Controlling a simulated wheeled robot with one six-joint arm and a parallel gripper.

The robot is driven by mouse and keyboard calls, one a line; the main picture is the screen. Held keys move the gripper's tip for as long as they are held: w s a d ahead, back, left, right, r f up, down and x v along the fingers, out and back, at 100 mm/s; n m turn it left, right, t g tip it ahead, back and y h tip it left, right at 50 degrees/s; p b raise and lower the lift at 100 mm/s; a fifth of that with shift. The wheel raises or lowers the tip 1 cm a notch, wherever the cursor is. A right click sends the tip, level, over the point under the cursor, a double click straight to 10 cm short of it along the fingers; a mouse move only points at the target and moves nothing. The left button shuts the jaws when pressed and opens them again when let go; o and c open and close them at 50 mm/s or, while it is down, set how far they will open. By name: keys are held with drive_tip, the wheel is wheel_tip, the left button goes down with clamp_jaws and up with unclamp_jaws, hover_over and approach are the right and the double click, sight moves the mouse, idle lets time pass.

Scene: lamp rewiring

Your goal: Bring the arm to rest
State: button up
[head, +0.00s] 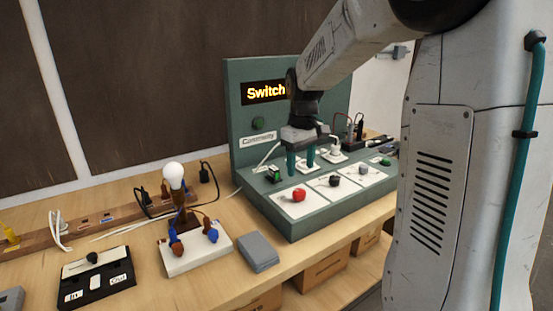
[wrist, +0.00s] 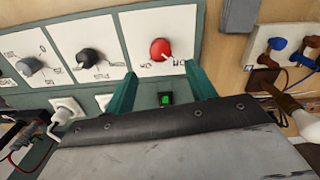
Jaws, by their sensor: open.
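My gripper (head: 301,162) hangs over the green test station (head: 308,219), its two teal fingers pointing down and apart. In the wrist view my gripper (wrist: 156,84) is open and nothing shows between its fingertips. The red knob (wrist: 160,49) on its white panel lies just beyond the fingertips; in the head view the red knob (head: 299,195) stands in front of the gripper. A green lit rocker (wrist: 166,99) shows between the fingers. The station's display (head: 265,92) reads "Switch", its end hidden by my arm.
A lamp with a lit-looking bulb (head: 173,176) stands left of the station, behind a white terminal block (head: 194,252). A grey box (head: 258,251) lies at the bench front. A black switch box (head: 97,278) is at front left. Plugs and cables lie at the back.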

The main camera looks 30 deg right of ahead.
drive_tip(key=s+a, duration=0.5)
drive_tip(key=s, duration=0.4)
drive_tip(key=s+a+r+m+t, duration=0.1)
drive_tip(key=s+a, duration=0.4)
drive_tip(key=s, duration=0.4)
drive_tip(key=s+a+r, duration=0.1)
drive_tip(key=s+a, duration=0.4)
drive_tip(key=s, duration=0.4)
drive_tip(key=shift+r+m, duration=0.25)
drive_tip(key=shift+m, duration=0.15)
